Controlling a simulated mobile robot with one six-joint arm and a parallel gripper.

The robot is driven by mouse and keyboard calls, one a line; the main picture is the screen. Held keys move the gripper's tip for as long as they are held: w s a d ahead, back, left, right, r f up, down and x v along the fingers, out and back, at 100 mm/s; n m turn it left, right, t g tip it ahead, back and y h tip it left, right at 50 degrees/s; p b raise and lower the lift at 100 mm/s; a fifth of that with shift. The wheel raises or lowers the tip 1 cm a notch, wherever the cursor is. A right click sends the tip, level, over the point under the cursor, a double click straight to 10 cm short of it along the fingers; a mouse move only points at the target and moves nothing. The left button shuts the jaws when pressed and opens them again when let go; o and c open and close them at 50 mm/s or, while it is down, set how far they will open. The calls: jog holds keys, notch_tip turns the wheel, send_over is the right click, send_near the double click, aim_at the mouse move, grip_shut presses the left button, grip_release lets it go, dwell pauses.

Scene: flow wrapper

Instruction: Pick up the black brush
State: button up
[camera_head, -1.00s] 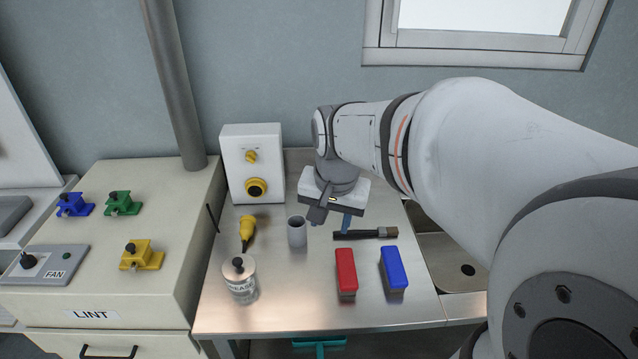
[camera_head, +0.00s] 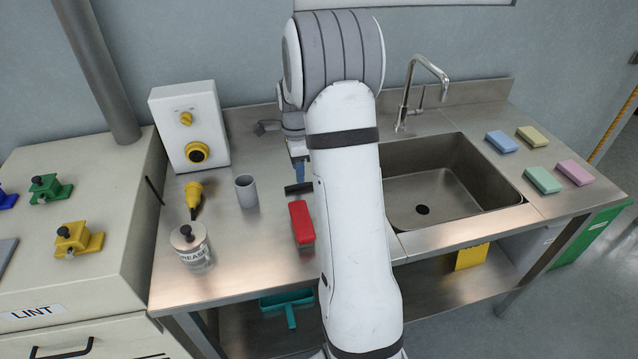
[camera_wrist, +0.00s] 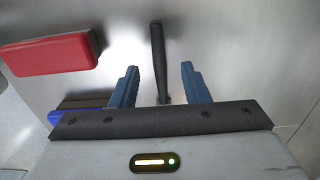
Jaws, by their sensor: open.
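The black brush shows in the wrist view as a dark handle (camera_wrist: 158,55) running between my gripper's two blue fingers. In the head view only the end of its handle (camera_head: 297,189) shows on the steel counter; my arm hides the rest, including the bristles. My gripper (camera_wrist: 160,70) is open, with one finger on each side of the handle and a gap on both sides. In the head view a blue finger (camera_head: 300,172) shows just behind the handle end. I cannot tell how high the fingers are above the counter.
A red block (camera_head: 302,223) lies in front of the brush. A blue block (camera_wrist: 68,117) shows partly in the wrist view. A grey cup (camera_head: 246,191), a yellow tool (camera_head: 194,198) and a grease jar (camera_head: 192,247) stand left. A sink (camera_head: 440,190) is right.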

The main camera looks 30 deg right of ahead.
jog(key=f, duration=0.3)
jog(key=f+p, duration=0.1)
jog(key=f, duration=0.1)
jog(key=shift+s+d, duration=0.1)
jog(key=shift+d, duration=0.15)
jog(key=shift+c, duration=0.4)
grip_shut()
